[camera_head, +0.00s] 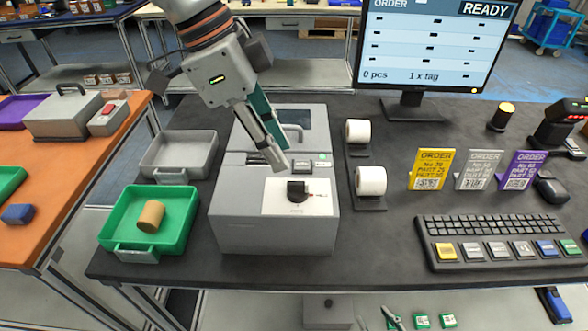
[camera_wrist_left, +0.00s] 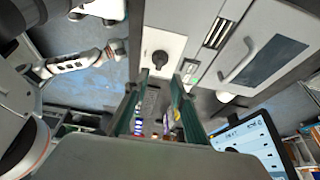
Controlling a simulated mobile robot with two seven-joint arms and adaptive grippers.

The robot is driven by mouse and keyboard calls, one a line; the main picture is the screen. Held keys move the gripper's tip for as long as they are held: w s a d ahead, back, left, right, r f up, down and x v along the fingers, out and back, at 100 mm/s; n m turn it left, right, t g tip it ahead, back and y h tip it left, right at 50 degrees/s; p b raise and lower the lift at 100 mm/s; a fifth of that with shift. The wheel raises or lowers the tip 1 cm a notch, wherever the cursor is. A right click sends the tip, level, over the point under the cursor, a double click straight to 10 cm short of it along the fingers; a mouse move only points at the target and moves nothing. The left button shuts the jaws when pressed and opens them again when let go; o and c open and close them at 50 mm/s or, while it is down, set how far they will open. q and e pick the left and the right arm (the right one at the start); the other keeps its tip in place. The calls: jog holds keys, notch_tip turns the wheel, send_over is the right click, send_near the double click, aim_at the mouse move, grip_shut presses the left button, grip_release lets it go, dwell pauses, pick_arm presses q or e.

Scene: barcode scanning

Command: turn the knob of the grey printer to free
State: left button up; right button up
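The grey printer (camera_head: 275,232) stands on the dark desk. Its black knob (camera_head: 298,190) sits on a white panel (camera_head: 270,204) on the top front. A small red mark shows to the knob's right; the labels are too small to read. The knob also shows in the left wrist view (camera_wrist_left: 159,60), beyond my fingers. My left gripper (camera_head: 278,160) is above the printer, behind and left of the knob. In the left wrist view its two fingers (camera_wrist_left: 157,95) are apart and empty, clear of the knob. My right gripper is not clearly identifiable.
Two label rolls (camera_head: 371,181) stand just right of the printer. A green tray (camera_head: 174,208) holding a brown cylinder (camera_head: 151,216) and a grey tray (camera_head: 180,154) are at its left. A keyboard (camera_head: 490,241), order cards (camera_head: 431,169) and a monitor (camera_head: 430,45) are farther right.

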aim_at(298, 183)
pick_arm(q)
jog(key=x, duration=0.7)
jog(key=shift+s+d, duration=0.1)
grip_shut()
